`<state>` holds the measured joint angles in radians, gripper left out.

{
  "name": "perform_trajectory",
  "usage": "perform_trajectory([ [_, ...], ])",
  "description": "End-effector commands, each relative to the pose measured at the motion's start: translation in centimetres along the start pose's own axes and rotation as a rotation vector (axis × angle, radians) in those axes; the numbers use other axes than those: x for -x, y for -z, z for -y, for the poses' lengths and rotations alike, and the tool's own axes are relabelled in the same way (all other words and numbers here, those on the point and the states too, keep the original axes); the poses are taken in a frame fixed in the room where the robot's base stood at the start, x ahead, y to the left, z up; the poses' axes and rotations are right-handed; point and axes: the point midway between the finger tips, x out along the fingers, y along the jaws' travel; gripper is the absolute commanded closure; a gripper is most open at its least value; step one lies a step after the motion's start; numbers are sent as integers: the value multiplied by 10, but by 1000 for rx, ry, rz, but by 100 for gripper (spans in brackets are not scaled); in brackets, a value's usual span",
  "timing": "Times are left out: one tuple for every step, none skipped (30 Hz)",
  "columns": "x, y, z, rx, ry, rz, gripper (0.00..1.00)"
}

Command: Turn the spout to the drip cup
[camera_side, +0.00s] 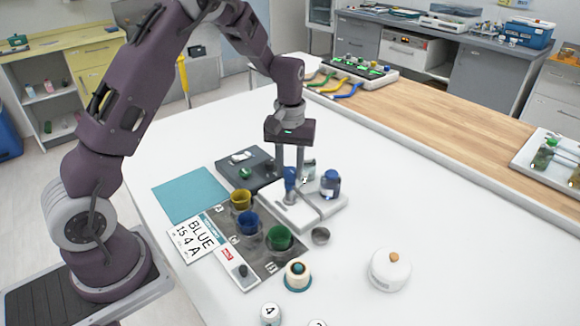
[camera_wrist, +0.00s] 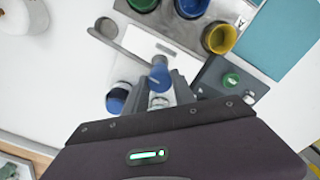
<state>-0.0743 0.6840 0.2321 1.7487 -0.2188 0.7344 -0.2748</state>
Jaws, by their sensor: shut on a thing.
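A white dispenser (camera_side: 298,214) stands on the table with a blue upright knob (camera_side: 290,180) at the root of a thin grey spout (camera_side: 309,204). My gripper (camera_side: 290,176) points down and is shut on the blue knob. In the wrist view the knob (camera_wrist: 160,77) sits between my fingertips (camera_wrist: 164,88). There the spout (camera_wrist: 118,46) runs to the upper left, and its end is close beside the small metal drip cup (camera_wrist: 107,26). In the side view the drip cup (camera_side: 320,236) stands in front of the spout end. I cannot tell whether the end is exactly over it.
A blue-capped bottle (camera_side: 330,184) stands right beside the dispenser. Yellow (camera_side: 241,200), blue (camera_side: 250,222) and green (camera_side: 279,238) cups stand on a grey board with a "BLUE 15 4 A" card (camera_side: 192,237). A dark box (camera_side: 238,172) with a green knob is behind.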

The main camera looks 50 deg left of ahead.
Motion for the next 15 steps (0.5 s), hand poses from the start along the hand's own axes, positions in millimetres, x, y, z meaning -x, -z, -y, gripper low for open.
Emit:
perform_trajectory([
  [1, 0, -1, 3, -2, -1, 100],
  [1, 0, -1, 4, -2, -1, 100],
  [1, 0, -1, 5, -2, -1, 100],
  [1, 0, -1, 6, -2, -1, 100],
  [1, 0, -1, 6, -2, -1, 100],
  [1, 0, -1, 6, -2, -1, 100],
  [1, 0, -1, 6, -2, -1, 100],
  [1, 0, -1, 6, -2, -1, 100],
  [1, 0, -1, 5, -2, -1, 100],
  [1, 0, -1, 5, -2, -1, 100],
  [1, 0, -1, 5, -2, -1, 100],
  [1, 0, -1, 5, -2, -1, 100],
  [1, 0, -1, 5, -2, -1, 65],
  [1, 0, -1, 5, -2, -2, 59],
  [1, 0, -1, 5, -2, -1, 51],
])
